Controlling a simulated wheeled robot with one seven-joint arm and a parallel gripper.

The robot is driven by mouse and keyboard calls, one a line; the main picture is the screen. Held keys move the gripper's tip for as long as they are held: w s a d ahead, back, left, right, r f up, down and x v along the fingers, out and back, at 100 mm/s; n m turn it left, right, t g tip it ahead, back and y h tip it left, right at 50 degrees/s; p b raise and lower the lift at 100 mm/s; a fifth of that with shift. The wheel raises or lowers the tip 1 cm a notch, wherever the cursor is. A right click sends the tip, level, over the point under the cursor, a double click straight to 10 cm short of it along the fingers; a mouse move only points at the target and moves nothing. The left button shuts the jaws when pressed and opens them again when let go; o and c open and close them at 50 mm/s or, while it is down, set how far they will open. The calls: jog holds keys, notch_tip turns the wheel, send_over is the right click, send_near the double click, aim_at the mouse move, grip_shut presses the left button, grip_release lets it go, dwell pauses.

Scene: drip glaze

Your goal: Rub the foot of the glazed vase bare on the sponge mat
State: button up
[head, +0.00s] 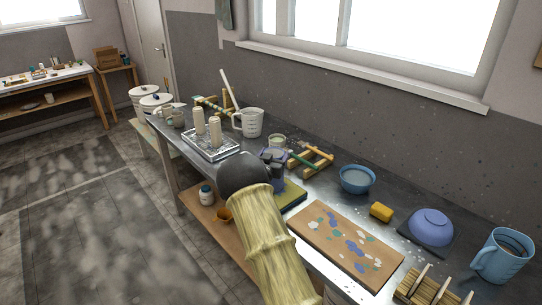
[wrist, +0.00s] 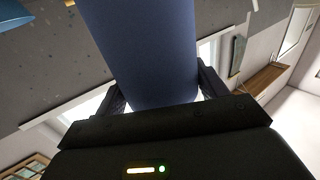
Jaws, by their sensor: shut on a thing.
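My gripper (head: 274,168) is over the workbench, beside and above the sponge mat, and mostly hides what it holds in the head view. In the wrist view, its fingers (wrist: 157,88) are shut on the glazed vase (wrist: 145,45), a smooth dark blue body between them. Only small blue-purple parts of the vase show around my gripper in the head view. The olive-green sponge mat (head: 292,197) lies on the bench, partly covered by my gripper and arm. I cannot tell whether the vase's foot touches the mat; the foot is hidden.
A speckled board (head: 318,252) lies right of the mat. A blue bowl (head: 357,179), yellow sponge (head: 381,212), upturned purple bowl (head: 431,226) and blue jug (head: 503,254) stand farther right. A wooden rack (head: 312,161) is behind; a tray with two pale cylinders (head: 211,146) is left.

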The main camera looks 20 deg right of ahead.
jog(key=shift+s+d, duration=0.3)
jog(key=shift+s, duration=0.5)
jog(key=shift+s+f+b, duration=0.1)
jog(key=shift+f+b, duration=0.05)
jog(key=shift+b, duration=0.2)
jog(key=shift+s+d, duration=0.1)
jog(key=shift+s, duration=0.15)
jog(key=s, duration=0.1)
jog(key=s+d+b, duration=0.1)
jog(key=shift+s, duration=0.35)
jog(key=shift+w+a+r, duration=0.1)
jog(key=shift+w+a, duration=0.1)
jog(key=shift+w, duration=0.4)
jog(key=shift+w+a+r, duration=0.1)
jog(key=shift+w+a, duration=0.15)
jog(key=shift+w, duration=0.3)
jog(key=shift+w+a+r, duration=0.1)
jog(key=shift+w+a, duration=0.1)
jog(key=shift+w, duration=0.4)
jog(key=shift+w, duration=0.1)
